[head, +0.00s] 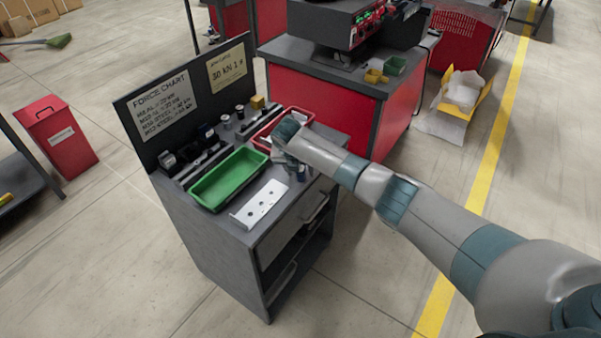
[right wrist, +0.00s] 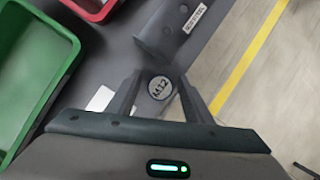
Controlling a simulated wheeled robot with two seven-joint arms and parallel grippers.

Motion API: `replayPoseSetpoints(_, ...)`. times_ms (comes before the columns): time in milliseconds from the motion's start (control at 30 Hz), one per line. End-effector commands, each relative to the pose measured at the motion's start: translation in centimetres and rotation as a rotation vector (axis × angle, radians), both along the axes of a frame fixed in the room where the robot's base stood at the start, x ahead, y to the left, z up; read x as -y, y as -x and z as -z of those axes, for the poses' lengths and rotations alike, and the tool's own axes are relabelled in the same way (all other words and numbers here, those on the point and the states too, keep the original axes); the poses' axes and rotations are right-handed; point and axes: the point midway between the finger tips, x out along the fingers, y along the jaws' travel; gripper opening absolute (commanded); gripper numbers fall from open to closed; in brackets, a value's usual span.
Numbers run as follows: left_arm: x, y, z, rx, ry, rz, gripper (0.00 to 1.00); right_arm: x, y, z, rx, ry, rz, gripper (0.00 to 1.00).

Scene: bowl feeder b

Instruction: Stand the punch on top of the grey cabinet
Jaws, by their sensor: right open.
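The grey cabinet (head: 205,240) stands left of centre in the head view, with trays and small parts on its top. My right gripper (head: 296,172) is low over the right part of that top, beyond the white plate. In the right wrist view its two fingers (right wrist: 160,98) are open, one on each side of a round end face marked M12 (right wrist: 160,88), which looks like the punch seen end-on. I see a gap beside the face; contact with the fingers is unclear. In the head view my wrist hides this piece. My left gripper is not in view.
A green tray (head: 193,199) and a red tray (head: 256,144) sit on the cabinet top. A white plate with holes (head: 268,194) lies near its front edge. A dark sign board (head: 135,112) rises along the back. A labelled dark grey part (right wrist: 170,42) lies beyond my fingers.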

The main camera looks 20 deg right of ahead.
Motion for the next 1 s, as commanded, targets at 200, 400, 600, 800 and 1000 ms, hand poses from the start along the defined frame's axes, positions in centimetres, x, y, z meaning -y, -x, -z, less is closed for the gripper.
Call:
replayPoseSetpoints(200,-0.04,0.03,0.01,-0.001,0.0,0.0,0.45,-0.01,-0.03,0.07,0.001,0.0,-0.001,0.47)
replayPoseSetpoints(400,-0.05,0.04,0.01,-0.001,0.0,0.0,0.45,0.0,-0.03,0.04,0.001,0.001,-0.001,0.47)
replayPoseSetpoints(600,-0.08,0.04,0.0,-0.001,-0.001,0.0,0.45,0.0,-0.04,0.03,0.001,0.001,-0.001,0.15)
replayPoseSetpoints(800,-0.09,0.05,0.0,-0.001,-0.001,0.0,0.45,-0.01,-0.09,-0.05,0.002,0.0,-0.001,0.0)
replayPoseSetpoints(1000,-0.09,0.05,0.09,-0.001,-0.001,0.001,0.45,0.0,-0.1,-0.19,0.002,0.0,-0.001,0.0)
